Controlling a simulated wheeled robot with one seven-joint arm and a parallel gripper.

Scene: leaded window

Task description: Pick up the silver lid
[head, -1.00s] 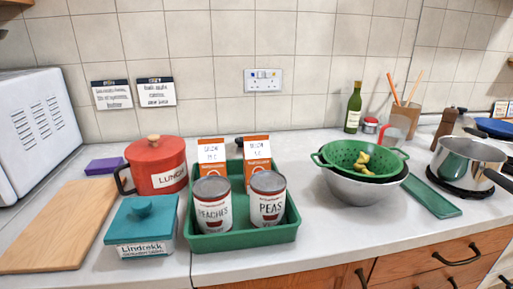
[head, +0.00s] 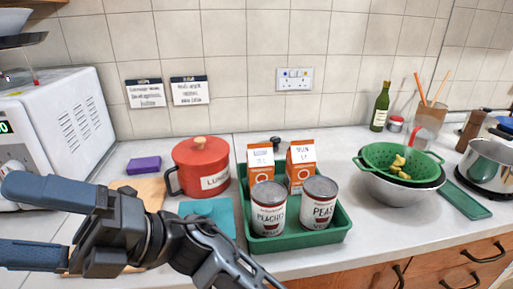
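I cannot clearly make out a silver lid in the head view. A small dark knob-like thing (head: 276,146) shows behind the two cartons; what it belongs to is hidden. A silver pot (head: 488,162) at the far right edge has no lid visible on it. My gripper (head: 18,221) is at the lower left, pointing left, in front of the microwave and over the wooden board. Its two fingers are spread apart with nothing between them. My arm hides much of the board and part of the teal box.
A green tray (head: 300,249) holds two cans and two cartons. A red pot (head: 201,165), teal box (head: 212,212), wooden board (head: 152,192), purple block (head: 144,165) and white microwave (head: 65,120) stand left. A green colander (head: 385,159) sits in a metal bowl (head: 400,191) at right.

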